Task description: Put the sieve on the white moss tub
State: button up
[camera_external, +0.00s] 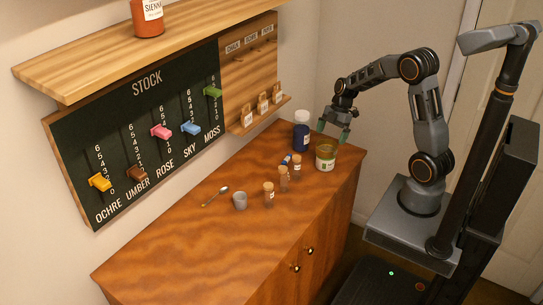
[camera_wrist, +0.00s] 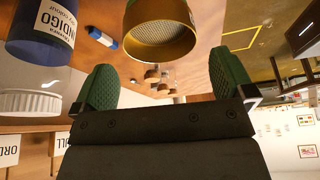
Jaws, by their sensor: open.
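The white moss tub (camera_external: 325,165) stands upright near the far right end of the wooden table. The sieve, a gold-brown ring with mesh, appears to sit on the tub's top (camera_external: 326,150). In the wrist view, which is upside down, the sieve's rim and mesh (camera_wrist: 162,40) show at the top centre, with part of the tub hidden behind it. My gripper (camera_external: 333,130) is open and empty just above the sieve, apart from it. Its green fingers (camera_wrist: 165,75) are spread wide in the wrist view, with nothing between them.
A dark blue indigo jar (camera_external: 301,137) with a white lid stands close behind the tub, to the left. The table's near left part is clear.

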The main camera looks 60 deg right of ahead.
jog(key=v, duration=0.6)
jog(key=s+a+r+m+t+h, duration=0.1)
jog(key=s+a+r+m+h, duration=0.1)
jog(key=s+a+m, duration=0.3)
jog(key=s+a+r+m+t+h, duration=0.2)
jog(key=s+a+r+m, duration=0.2)
jog(key=s+m, duration=0.5)
jog(key=shift+a+m+t+b, duration=0.35)
jog(key=shift+m+b, duration=0.1)
jog(key=shift+m, duration=0.55)
